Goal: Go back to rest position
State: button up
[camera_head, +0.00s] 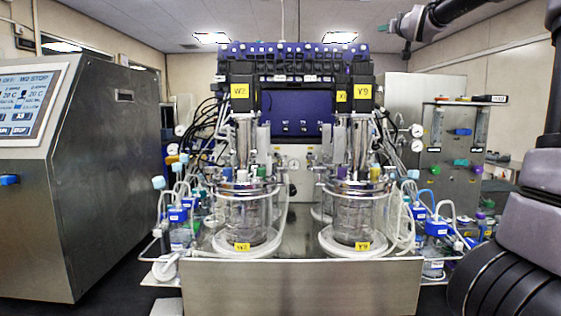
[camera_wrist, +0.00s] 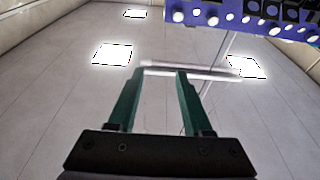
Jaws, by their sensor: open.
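My gripper (camera_wrist: 160,74) shows in the wrist view with its two green fingers spread apart and nothing between them. It points up toward the ceiling. In the head view, parts of my own arm show at the right edge and upper right. The end of the arm there is high, near the ceiling and right of the bioreactors. Two glass bioreactors stand side by side in the head view, the left one (camera_head: 247,215) labelled V2 or similar and the right one (camera_head: 353,212) labelled V9 or similar. My gripper is apart from both.
A steel cabinet with a screen (camera_head: 105,170) stands at the left. A steel tray (camera_head: 300,285) carries the bioreactors, with tubes and bottles (camera_head: 435,230) at both sides. A blue panel (camera_head: 290,52) rises behind; its top edge also shows in the wrist view (camera_wrist: 245,14).

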jog(key=s+d+f+m+g+y, duration=0.1)
jog(key=s+f+g, duration=0.25)
jog(key=f, duration=0.45)
jog(key=s+d+f+m+g+y, duration=0.1)
jog(key=s+f+m+g, duration=0.1)
jog(key=s+f, duration=0.4)
jog(key=s+a+f+g, duration=0.2)
jog(key=s+a+f, duration=0.2)
jog(key=s+f, duration=0.3)
jog(key=s+a+f+g, duration=0.3)
jog(key=s+a+f, duration=0.2)
jog(key=s, duration=0.9)
jog(key=s+a+f+m+g, duration=0.1)
jog(key=s+a+f+g, duration=0.2)
jog(key=s+f, duration=0.7)
jog(key=shift+s+a+f, duration=0.25)
jog(key=shift+s+a, duration=0.15)
jog(key=shift+a, duration=0.6)
jog(key=shift+r, duration=0.1)
